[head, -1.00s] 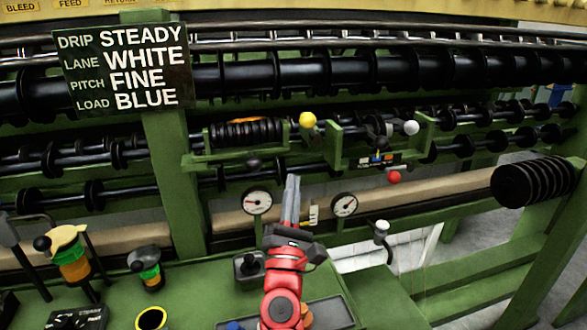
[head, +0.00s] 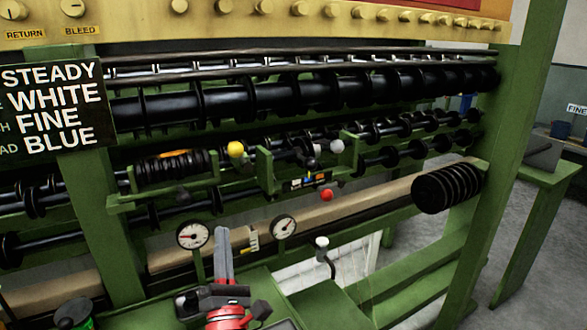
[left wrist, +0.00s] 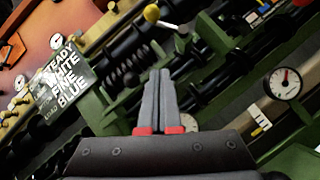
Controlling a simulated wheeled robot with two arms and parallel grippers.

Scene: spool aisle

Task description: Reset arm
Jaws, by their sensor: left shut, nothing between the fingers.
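My left gripper (head: 223,232) is in the lower middle of the head view, pointing up toward the green machine. Its grey fingers are together with nothing between them. It stands in front of the machine, between two round gauges. In the left wrist view the shut fingers (left wrist: 161,75) point at the machine's rollers. I cannot see them touching anything. My right gripper is not in view.
A left gauge (head: 192,236) and a right gauge (head: 284,227) flank the fingers. Yellow (head: 236,149), white (head: 337,146) and red (head: 327,195) knobs sit above. A black sign (head: 60,108) hangs at left. A ribbed black roll (head: 446,188) sticks out at right. Open floor shows at far right.

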